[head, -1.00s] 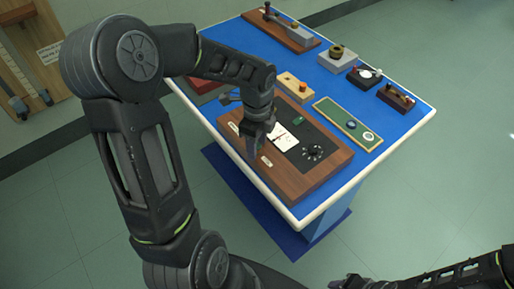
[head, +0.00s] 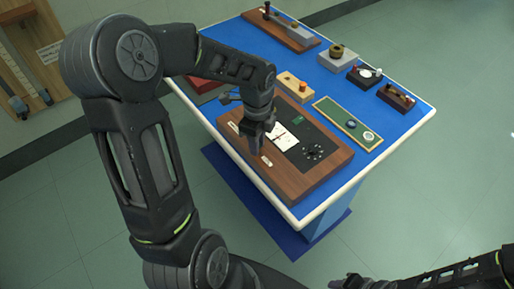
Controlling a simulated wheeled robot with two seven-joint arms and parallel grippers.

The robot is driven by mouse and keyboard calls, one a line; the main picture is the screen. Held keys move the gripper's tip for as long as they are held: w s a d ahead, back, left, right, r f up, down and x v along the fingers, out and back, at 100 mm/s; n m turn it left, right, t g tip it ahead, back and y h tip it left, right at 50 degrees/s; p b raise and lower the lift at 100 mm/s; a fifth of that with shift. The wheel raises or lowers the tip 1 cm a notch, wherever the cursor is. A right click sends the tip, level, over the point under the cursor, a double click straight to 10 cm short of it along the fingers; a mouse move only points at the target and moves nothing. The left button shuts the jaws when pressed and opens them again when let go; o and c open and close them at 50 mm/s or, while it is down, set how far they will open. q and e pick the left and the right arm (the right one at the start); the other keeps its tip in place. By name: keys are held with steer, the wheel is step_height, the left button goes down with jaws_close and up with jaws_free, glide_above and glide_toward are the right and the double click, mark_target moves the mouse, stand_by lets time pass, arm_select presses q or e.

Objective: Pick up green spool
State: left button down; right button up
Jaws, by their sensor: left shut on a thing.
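My left gripper (head: 255,143) points down over the left part of a wooden instrument box (head: 312,181) on the blue table. Its fingers are close together on something small that they hide. I cannot make out a green spool for certain. A small dark green piece (head: 298,120) shows on the box's black panel, right of and apart from the gripper. I cannot tell its shape. The dark end of my right arm (head: 350,281) shows at the bottom edge, too cut off to read its jaws.
The blue table (head: 225,110) also carries a green board (head: 348,121) with round parts, a small block with an orange knob (head: 301,86), and several devices along the back and right. A white dial card (head: 284,137) lies beside the gripper.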

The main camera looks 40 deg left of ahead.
arm_select(q)
steer(key=shift+r, duration=0.1)
stand_by(0.4)
step_height(320, 180, up, 10)
steer(key=shift+b, duration=0.35)
stand_by(0.6)
step_height(320, 180, up, 3)
steer(key=shift+f+p, duration=0.1)
steer(key=shift+p, duration=1.15)
steer(key=w+d+f+n, duration=0.1)
steer(key=w+d+n, duration=0.9)
steer(key=n, duration=0.6)
steer(key=shift+w+d+f, duration=0.2)
steer(key=shift+w+d, duration=0.1)
steer(key=shift+d, duration=0.9)
